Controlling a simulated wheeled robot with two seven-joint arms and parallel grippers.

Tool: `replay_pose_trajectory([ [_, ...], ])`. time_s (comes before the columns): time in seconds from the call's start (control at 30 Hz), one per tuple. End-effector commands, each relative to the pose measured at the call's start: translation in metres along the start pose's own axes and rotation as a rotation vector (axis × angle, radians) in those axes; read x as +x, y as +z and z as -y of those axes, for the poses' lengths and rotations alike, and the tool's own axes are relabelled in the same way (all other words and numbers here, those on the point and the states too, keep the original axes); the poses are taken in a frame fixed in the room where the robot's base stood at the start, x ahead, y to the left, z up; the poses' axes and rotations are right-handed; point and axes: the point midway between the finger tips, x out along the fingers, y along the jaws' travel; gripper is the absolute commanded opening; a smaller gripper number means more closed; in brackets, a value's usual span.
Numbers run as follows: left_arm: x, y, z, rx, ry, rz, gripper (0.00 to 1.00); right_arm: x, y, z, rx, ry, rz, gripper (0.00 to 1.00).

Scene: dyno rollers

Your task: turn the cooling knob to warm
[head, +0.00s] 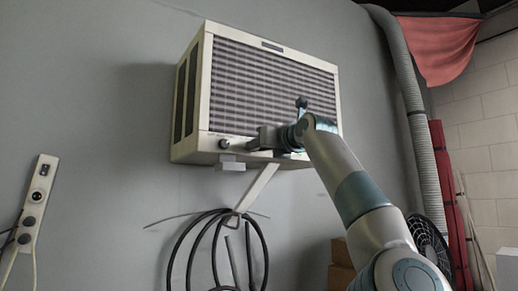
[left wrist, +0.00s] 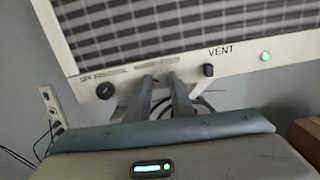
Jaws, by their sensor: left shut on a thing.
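The cooling unit (head: 270,80) is a cream box with a grey louvred front, mounted on the wall. Its lower panel has a dark round knob (head: 224,144) at the left, which also shows in the left wrist view (left wrist: 105,90). A black VENT knob (left wrist: 208,70) is to the right. My left gripper (head: 253,143) is at the panel between these two knobs. In the left wrist view its fingers (left wrist: 161,78) are close together on the cooling knob, which they mostly hide. The knob's setting cannot be read. My right gripper is not in view.
A green light (left wrist: 265,56) glows at the panel's right. A coiled black hose (head: 215,245) hangs on the wall below the unit. A power strip (head: 36,205) is at the far left. A ribbed duct (head: 412,100), a black fan (head: 428,238) and boxes (head: 341,265) are at the right.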

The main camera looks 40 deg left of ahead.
Motion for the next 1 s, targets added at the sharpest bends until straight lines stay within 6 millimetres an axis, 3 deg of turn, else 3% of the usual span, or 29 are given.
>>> replay_pose_trajectory([
  [0.6,0.001,-0.001,0.000,-0.532,0.027,0.014,0.00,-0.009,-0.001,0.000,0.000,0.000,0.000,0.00],
  [1.0,0.000,-0.002,0.001,-0.654,0.031,0.019,0.00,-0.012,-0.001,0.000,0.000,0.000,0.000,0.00],
])
